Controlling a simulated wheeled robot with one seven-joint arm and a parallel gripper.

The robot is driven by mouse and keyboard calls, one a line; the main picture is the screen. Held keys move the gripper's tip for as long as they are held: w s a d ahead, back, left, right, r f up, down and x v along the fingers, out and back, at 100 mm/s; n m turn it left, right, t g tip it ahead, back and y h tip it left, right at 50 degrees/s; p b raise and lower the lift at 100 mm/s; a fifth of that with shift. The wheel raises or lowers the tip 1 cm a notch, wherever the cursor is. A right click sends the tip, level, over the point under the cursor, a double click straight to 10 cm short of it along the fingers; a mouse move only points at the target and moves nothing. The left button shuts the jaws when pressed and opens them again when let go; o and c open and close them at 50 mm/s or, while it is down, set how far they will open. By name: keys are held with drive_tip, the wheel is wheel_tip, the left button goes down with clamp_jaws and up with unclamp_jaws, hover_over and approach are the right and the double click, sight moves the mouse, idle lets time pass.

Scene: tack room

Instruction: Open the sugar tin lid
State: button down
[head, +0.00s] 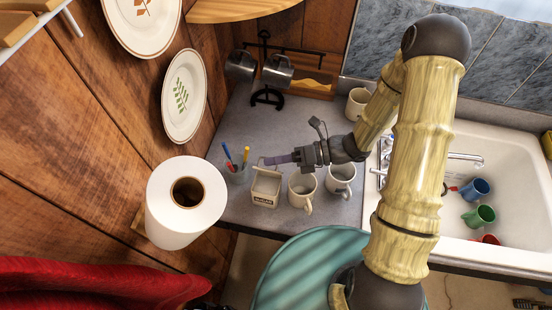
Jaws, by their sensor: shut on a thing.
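The sugar tin (264,199) is a small off-white box with a dark SUGAR label, standing upright on the grey counter. Its lid (267,172) appears raised at the back of the tin, tilted up. My gripper (272,160) comes in from the right, with its purple-grey fingers at the lid's upper edge. The fingers are shut on the lid. The fingers partly hide the lid's top edge, and the inside of the tin is hard to make out.
White mugs (302,190) and (341,181) stand close to the tin's right. A pen cup (237,174) stands just left. A paper roll (185,212) is at front left, a mug rack (265,75) behind. The sink (500,190) is right; a teal round surface (310,270) lies in front.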

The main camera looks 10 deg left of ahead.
drive_tip(key=c, duration=1.6)
unclamp_jaws()
drive_tip(key=shift+b+v, duration=2.05)
drive_tip(key=shift+v, duration=6.75)
drive_tip(key=shift+f, duration=0.1)
